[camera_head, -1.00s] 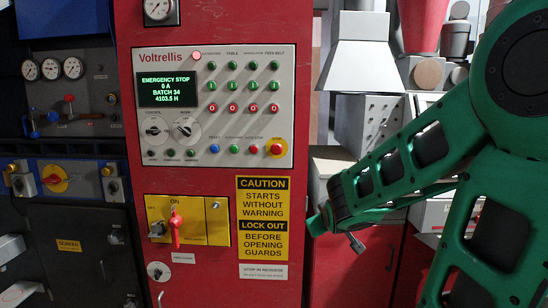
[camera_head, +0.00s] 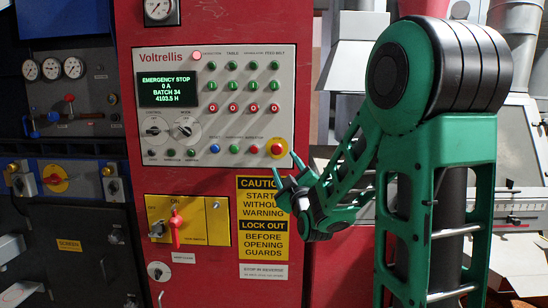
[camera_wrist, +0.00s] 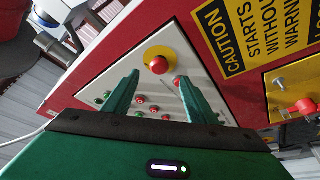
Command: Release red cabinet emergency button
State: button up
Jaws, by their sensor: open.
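The red cabinet (camera_head: 210,270) carries a light control panel (camera_head: 222,75). The emergency button (camera_head: 277,148) is a red mushroom head on a yellow base at the panel's lower right. It also shows in the wrist view (camera_wrist: 159,65), just beyond and between my fingertips. The display (camera_head: 169,90) reads "EMERGENCY STOP". My gripper (camera_head: 286,170) is open and empty, below and slightly right of the button in the head view. Its two green fingers (camera_wrist: 155,90) point toward the panel in the wrist view, apart from each other. I cannot tell the exact gap to the button.
Below the panel are a yellow switch plate with a red handle (camera_head: 175,227) and a caution sign (camera_head: 262,252), partly covered by my gripper. Rows of green and red buttons (camera_head: 232,108) sit on the panel. A blue-black cabinet (camera_head: 70,185) stands left.

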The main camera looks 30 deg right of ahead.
aim_at(278, 152)
jog(key=x, duration=0.9)
jog(key=shift+a+f, duration=0.1)
grip_shut()
jog(key=shift+s+a+f, duration=0.1)
jog(key=shift+s+a, duration=0.4)
jog(key=shift+s, duration=0.15)
grip_release()
jog(key=shift+a, duration=0.1)
